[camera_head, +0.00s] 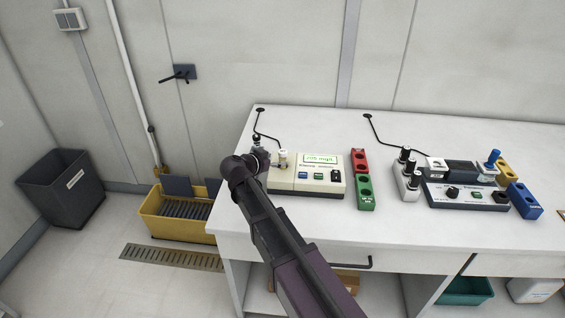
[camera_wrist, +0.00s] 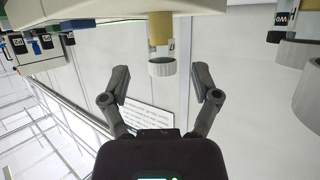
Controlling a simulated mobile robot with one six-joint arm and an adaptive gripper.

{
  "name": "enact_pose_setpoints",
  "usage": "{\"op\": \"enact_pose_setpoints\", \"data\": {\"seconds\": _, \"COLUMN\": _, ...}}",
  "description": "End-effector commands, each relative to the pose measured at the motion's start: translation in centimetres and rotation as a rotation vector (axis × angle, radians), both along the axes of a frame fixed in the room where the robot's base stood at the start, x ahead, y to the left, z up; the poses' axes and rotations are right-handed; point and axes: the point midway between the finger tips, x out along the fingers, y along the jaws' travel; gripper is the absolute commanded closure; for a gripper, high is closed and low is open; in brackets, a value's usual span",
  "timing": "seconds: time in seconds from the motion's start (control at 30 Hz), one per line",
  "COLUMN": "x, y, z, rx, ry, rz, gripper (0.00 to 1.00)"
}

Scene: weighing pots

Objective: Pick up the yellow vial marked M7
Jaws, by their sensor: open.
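A yellow vial (camera_wrist: 159,28) with a ribbed white cap (camera_wrist: 162,68) stands in the cream instrument (camera_wrist: 110,10), seen upside down in the wrist view. In the head view a small pale-capped vial (camera_head: 283,156) stands at the left end of the cream instrument (camera_head: 318,187). My gripper (camera_wrist: 162,88) is open and empty, its fingers apart on either side of the white cap and a little short of it. In the head view my gripper (camera_head: 262,156) is just left of this vial, partly hidden by my arm.
Red (camera_head: 360,160) and green (camera_head: 365,192) holders stand right of the instrument. Further right are black-capped vials (camera_head: 405,158), a second instrument (camera_head: 467,196) and a blue holder (camera_head: 524,201). The bench front is clear. A yellow tub (camera_head: 165,227) stands on the floor.

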Motion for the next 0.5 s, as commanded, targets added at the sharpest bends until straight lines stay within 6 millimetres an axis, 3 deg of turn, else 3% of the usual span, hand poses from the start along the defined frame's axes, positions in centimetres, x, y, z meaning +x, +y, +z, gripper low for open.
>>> {"op": "enact_pose_setpoints", "data": {"seconds": 0.5, "x": 3.7, "y": -2.4, "z": -2.1, "rx": 0.0, "ry": 0.0, "rz": -0.001, "gripper": 0.21}}
